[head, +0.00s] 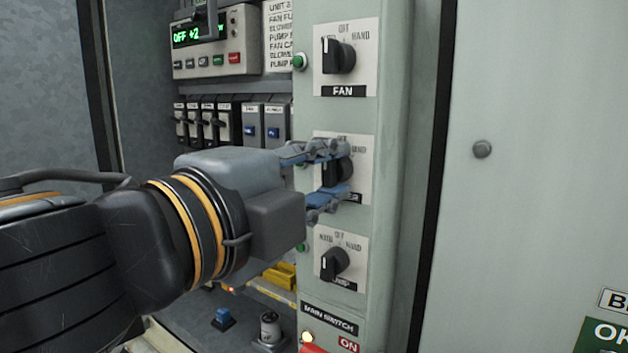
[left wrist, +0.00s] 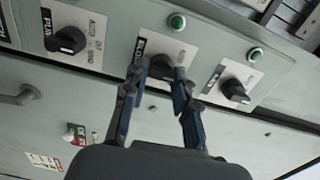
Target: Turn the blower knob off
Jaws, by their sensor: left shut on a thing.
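The black blower knob (head: 336,172) sits on the middle white plate of the green panel. My left gripper (head: 331,181) reaches in from the left, one finger above the knob and one below, shut on it. The fingers cover part of the knob and most of the plate's lettering, so I cannot tell which mark the knob points to. In the left wrist view the knob (left wrist: 162,68) shows between the two blue fingertips (left wrist: 160,78). My right gripper is not in view.
The fan knob (head: 338,57) is above and the pump knob (head: 335,263) is below, close to my lower finger. Green lamps line the panel's left edge. A controller with a green display (head: 214,40) and several breakers are behind on the left. A plain grey-green door (head: 540,170) is at right.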

